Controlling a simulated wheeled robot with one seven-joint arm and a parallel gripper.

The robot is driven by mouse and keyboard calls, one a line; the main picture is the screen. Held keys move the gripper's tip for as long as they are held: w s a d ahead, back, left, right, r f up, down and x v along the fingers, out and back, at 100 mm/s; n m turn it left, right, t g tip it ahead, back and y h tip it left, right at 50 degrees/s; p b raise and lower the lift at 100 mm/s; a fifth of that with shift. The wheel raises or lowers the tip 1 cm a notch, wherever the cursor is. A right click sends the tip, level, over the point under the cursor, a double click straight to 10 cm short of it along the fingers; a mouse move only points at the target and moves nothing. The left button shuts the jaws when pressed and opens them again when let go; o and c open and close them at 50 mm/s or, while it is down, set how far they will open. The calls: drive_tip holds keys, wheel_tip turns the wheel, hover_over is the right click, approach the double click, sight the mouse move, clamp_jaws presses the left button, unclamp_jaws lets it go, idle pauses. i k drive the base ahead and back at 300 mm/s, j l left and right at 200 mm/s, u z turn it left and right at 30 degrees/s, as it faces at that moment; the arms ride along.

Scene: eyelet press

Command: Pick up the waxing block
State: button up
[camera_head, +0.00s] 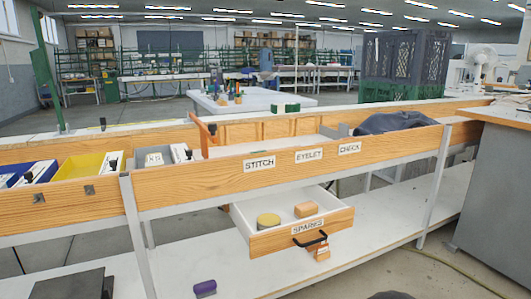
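No block is labelled as the waxing block, so I cannot tell for sure which one it is. A tan block (306,209) lies in the open drawer (274,241), at its right side. A round tin with a yellowish top (269,221) stands to its left in the same drawer. Another tan block (321,252) shows just below the drawer's dark handle, and what supports it is unclear. A purple block with a dark underside (205,288) is low at the bottom of the view, on the white lower shelf. My gripper is not visible.
The drawer hangs pulled out under a long wooden-sided bench (290,165) labelled STITCH, EYELET and CHECK. Bench legs stand on both sides of it. A yellow bin (80,167) and dark cloth (396,122) are in the bench trough. A grey cabinet (495,195) stands right.

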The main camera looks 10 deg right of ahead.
sight(309, 208)
drive_tip(key=i+l, duration=0.65)
drive_tip(key=l, duration=0.25)
drive_tip(key=i+l, duration=0.35)
drive_tip(key=l, duration=0.15)
drive_tip(key=j+u, duration=0.05)
